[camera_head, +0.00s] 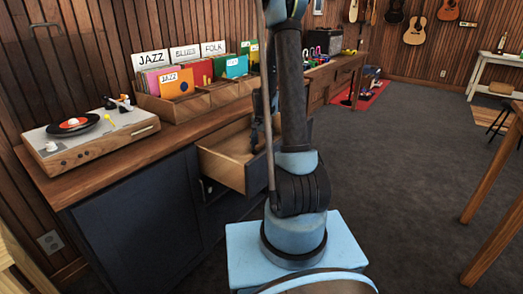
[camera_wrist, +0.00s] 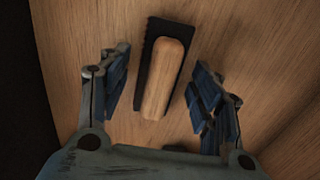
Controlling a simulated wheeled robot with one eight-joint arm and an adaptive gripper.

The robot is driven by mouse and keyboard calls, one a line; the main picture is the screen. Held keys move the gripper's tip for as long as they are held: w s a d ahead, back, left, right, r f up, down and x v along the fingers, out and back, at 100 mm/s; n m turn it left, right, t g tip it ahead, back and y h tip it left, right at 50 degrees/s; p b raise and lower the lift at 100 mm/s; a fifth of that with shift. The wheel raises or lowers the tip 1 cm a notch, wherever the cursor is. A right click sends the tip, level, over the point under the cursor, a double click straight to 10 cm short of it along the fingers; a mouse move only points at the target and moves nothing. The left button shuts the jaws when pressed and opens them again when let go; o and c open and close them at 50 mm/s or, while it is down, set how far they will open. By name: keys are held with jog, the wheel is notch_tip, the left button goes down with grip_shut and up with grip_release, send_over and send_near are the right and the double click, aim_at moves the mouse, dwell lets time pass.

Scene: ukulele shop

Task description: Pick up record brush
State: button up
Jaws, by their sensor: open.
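The record brush (camera_wrist: 162,78) has a light wooden handle on a wider black base. In the wrist view it lies on a bare wooden surface, tilted slightly to the right at its top. My gripper (camera_wrist: 162,85) is open, with one finger to the left of the brush and one to the right, both apart from it. In the head view an open drawer (camera_head: 226,168) juts from the cabinet, and my gripper is at it, mostly hidden behind my arm. The brush cannot be seen in the head view.
A turntable (camera_head: 85,138) stands on the wooden counter (camera_head: 58,188) at the left. Record bins (camera_head: 180,103) with sleeves stand behind the drawer. A dark wall shows at the wrist view's left edge.

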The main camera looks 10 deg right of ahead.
aim_at(262, 143)
jog(key=c, duration=1.2)
jog(key=shift+o, duration=0.2)
jog(key=shift+r, duration=0.1)
notch_tip(262, 143, up, 18)
jog(key=o, duration=0.5)
jog(key=c, duration=0.4)
jog(key=shift+s, duration=0.1)
